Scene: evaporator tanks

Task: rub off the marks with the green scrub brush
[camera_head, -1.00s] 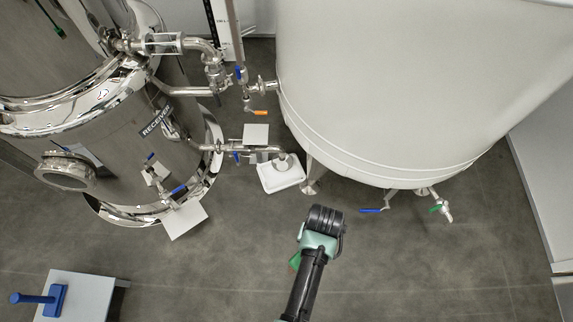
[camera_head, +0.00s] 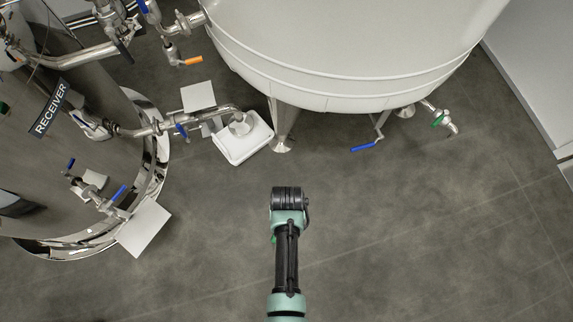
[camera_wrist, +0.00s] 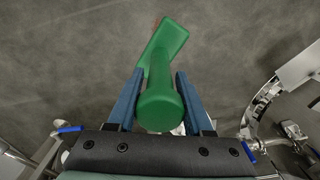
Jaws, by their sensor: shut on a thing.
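The green scrub brush (camera_wrist: 163,100) is between the two blue fingers of my gripper (camera_wrist: 160,72) in the wrist view. My gripper is shut on it. The thick round handle end faces the camera, and a flat green part extends beyond the fingertips. In the head view only a small green sliver of the brush (camera_head: 274,239) shows beside my wrist; my arm hides the rest and the fingers. The brush is over open grey floor, apart from the tanks. I cannot make out any marks in these views.
A large white tank (camera_head: 340,50) on legs stands ahead, with a blue-handled valve (camera_head: 364,147) and a green-handled valve (camera_head: 438,121) beneath. A steel receiver tank (camera_head: 60,160) with pipes and valves is at left. A white tray (camera_head: 243,146) sits between them. The floor around my arm is clear.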

